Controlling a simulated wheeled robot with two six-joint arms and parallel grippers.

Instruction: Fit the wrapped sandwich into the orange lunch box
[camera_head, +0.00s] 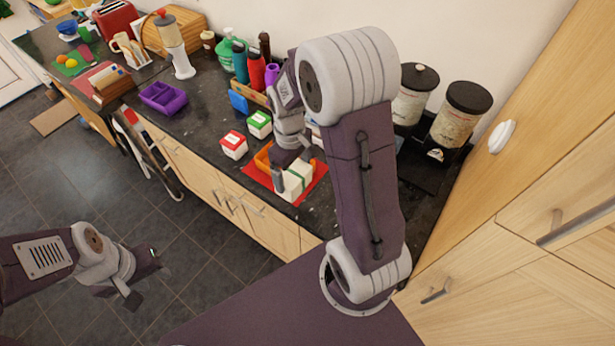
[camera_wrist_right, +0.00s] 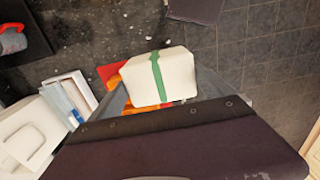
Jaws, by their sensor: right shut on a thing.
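The wrapped sandwich (camera_head: 299,179) is a white block with a green band. In the right wrist view, the sandwich (camera_wrist_right: 178,75) sits between the fingers. My right gripper (camera_head: 291,172) is shut on it. The orange lunch box (camera_head: 262,158) is on a red mat (camera_head: 256,175), partly hidden by my right gripper and the sandwich. Parts of the lunch box (camera_wrist_right: 133,109) show beside and below the sandwich in the wrist view. I cannot tell whether the sandwich touches the box. My left gripper (camera_head: 146,281) is open and empty, over the floor, away from the counter.
A red-topped carton (camera_head: 233,145) and a green-topped carton (camera_head: 259,124) stand behind the mat. A purple divided tray (camera_head: 163,98) is further left. Bottles (camera_head: 256,69) stand at the back. Two black-lidded jars (camera_head: 461,114) are at the right. Dark counter is clear left of the cartons.

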